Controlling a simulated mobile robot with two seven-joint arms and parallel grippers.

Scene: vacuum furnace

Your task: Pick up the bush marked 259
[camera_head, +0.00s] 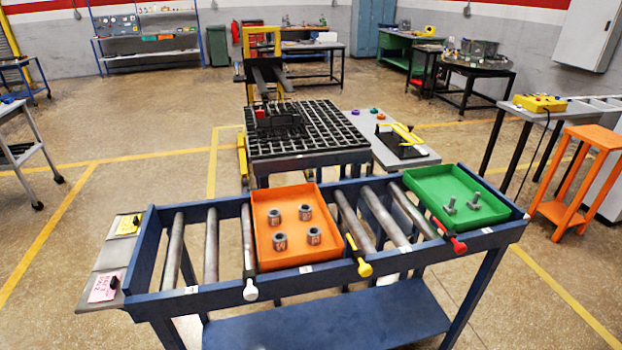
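Several grey metal bushes sit in an orange tray (262,192) on the roller table. One bush (274,217) is at the back left and one bush (305,212) at the back right. Another bush (280,241) is at the front left and one (314,236) at the front right. They appear to stand upright and apart from each other. The front ones show faint markings, too small to read, so I cannot tell which is 259. Neither of my grippers is in view.
The blue roller table (370,254) has bare rollers on both sides of the orange tray. A green tray (432,181) with bolts (450,206) is at the right. White, yellow (363,268) and red handles stick out in front. A black grid (312,143) stands behind.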

